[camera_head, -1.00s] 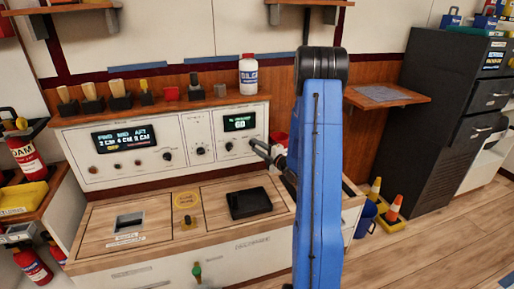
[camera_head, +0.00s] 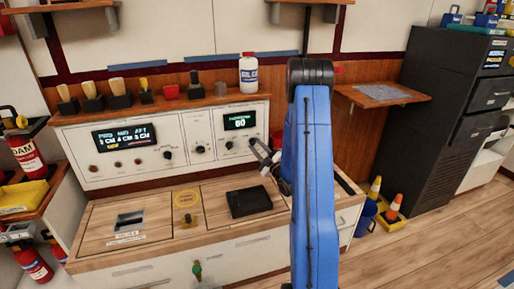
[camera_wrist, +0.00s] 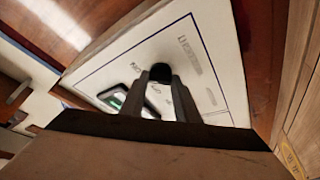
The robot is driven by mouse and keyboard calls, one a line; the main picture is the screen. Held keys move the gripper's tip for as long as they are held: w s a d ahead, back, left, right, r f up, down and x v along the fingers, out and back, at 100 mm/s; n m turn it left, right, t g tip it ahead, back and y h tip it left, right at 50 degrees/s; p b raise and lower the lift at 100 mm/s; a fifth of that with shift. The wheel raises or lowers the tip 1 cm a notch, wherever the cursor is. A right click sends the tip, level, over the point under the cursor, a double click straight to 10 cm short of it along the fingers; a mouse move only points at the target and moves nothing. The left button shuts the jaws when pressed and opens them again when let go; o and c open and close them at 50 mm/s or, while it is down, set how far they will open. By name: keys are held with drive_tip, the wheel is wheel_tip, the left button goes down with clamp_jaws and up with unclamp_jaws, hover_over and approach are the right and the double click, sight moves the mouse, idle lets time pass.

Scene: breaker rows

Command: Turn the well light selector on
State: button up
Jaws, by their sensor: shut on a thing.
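The white control panel (camera_head: 210,125) on the console has several black knobs, and its right section has a green display (camera_head: 240,121) reading 60. My gripper (camera_head: 259,150) is at the right end of this section. In the wrist view, my gripper (camera_wrist: 162,84) is shut on a black selector knob (camera_wrist: 160,72) on the white panel face. The knob's pointer direction is hidden by the fingers, and the lettering around it is too blurred to read.
A white bottle (camera_head: 249,75) and brushes stand on the ledge above the panel. A black tray (camera_head: 249,202) lies on the worktop below. A wooden shelf (camera_head: 382,93) is to the right of my arm.

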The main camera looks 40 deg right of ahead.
drive_tip(key=shift+f, duration=0.1)
idle(0.3)
drive_tip(key=o, duration=1)
drive_tip(key=shift+o, duration=0.2)
drive_tip(key=shift+s, duration=0.1)
drive_tip(key=v, duration=1.7)
drive_tip(key=shift+s+f, duration=0.1)
